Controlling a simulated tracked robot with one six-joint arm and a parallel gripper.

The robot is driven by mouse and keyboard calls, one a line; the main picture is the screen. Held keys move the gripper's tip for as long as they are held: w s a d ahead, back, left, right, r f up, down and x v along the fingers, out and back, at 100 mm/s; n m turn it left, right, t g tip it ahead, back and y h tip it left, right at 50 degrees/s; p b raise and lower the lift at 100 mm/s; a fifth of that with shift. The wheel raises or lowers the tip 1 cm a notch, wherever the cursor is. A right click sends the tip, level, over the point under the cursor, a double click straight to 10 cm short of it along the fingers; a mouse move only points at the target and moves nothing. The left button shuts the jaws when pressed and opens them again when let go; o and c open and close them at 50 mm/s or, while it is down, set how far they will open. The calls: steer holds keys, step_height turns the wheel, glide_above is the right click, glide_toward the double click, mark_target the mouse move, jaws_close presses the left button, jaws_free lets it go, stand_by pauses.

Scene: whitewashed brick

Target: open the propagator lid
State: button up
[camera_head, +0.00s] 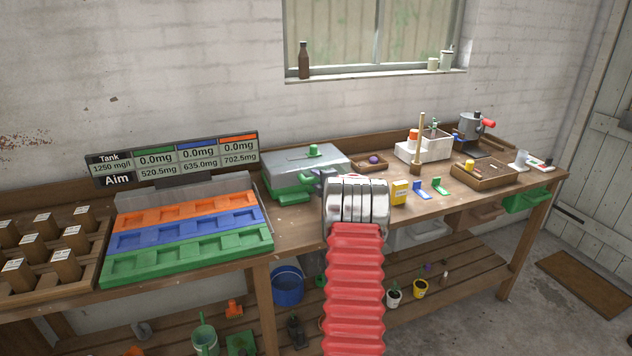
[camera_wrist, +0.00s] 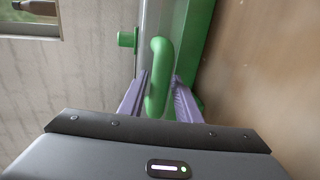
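The propagator has a pale, see-through lid (camera_head: 300,158) with a green knob (camera_head: 313,150) on top and a green base (camera_head: 288,187). It stands on the bench, and its lid looks down. In the wrist view a green loop handle (camera_wrist: 160,75) stands out from its side, and the knob (camera_wrist: 127,39) shows beyond. My gripper (camera_wrist: 160,85) is at this handle, with one purple finger on each side of it. The fingers are apart; whether either touches the handle is hard to tell. In the head view my wrist partly hides the gripper and the propagator's right front.
Left of the propagator lies a tray with orange, blue and green strips (camera_head: 187,222), with a display board (camera_head: 172,160) behind. A small wooden tray (camera_head: 368,163), a yellow box (camera_head: 400,192) and blue and green scoops stand to the right. The wall and window are behind.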

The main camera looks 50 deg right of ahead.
jaws_close()
steer(key=shift+a, duration=0.15)
steer(key=shift+w, duration=0.1)
